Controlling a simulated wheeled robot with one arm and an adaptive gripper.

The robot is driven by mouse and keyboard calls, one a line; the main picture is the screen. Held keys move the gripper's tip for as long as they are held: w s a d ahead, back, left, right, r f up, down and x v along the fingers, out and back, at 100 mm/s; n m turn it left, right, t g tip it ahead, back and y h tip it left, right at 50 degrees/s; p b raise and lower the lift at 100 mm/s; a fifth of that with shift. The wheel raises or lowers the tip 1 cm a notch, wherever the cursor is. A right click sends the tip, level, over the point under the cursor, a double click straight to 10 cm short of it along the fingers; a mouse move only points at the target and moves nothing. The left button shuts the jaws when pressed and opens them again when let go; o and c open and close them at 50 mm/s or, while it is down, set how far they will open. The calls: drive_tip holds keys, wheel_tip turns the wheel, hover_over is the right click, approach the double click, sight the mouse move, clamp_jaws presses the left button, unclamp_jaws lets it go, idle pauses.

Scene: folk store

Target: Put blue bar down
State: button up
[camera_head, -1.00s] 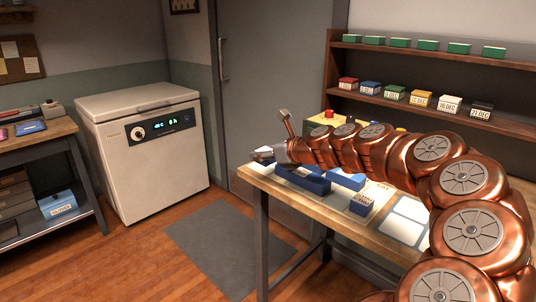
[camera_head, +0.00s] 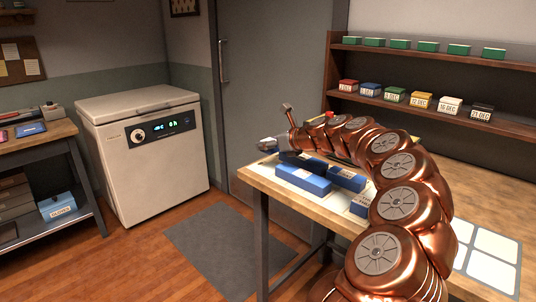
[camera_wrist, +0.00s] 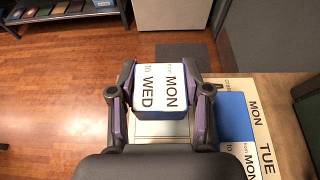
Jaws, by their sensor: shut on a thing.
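A blue bar with a white top label reading "MON to WED" (camera_wrist: 160,88) is clasped between the two dark fingers of my gripper (camera_wrist: 159,76) in the wrist view. In the head view my gripper (camera_head: 268,145) is at the table's far left corner, low over the top. Several blue bars lie there, among them a front one (camera_head: 303,180) and one to its right (camera_head: 346,180). I cannot tell from the head view which is held, or whether the held bar touches the surface. In the wrist view another blue bar (camera_wrist: 238,108) lies to the right of my gripper.
A pale sheet marked MON and TUE (camera_wrist: 264,140) lies on the wooden table (camera_head: 475,195). A white sheet of panels (camera_head: 487,258) lies at the right. A shelf with coloured boxes (camera_head: 430,101) stands behind. A white chest unit (camera_head: 150,165) stands on the left.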

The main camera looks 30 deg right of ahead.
sight(268, 152)
drive_tip(key=shift+f+b, duration=0.35)
drive_tip(key=shift+f, duration=1.4)
drive_tip(key=shift+f, duration=0.65)
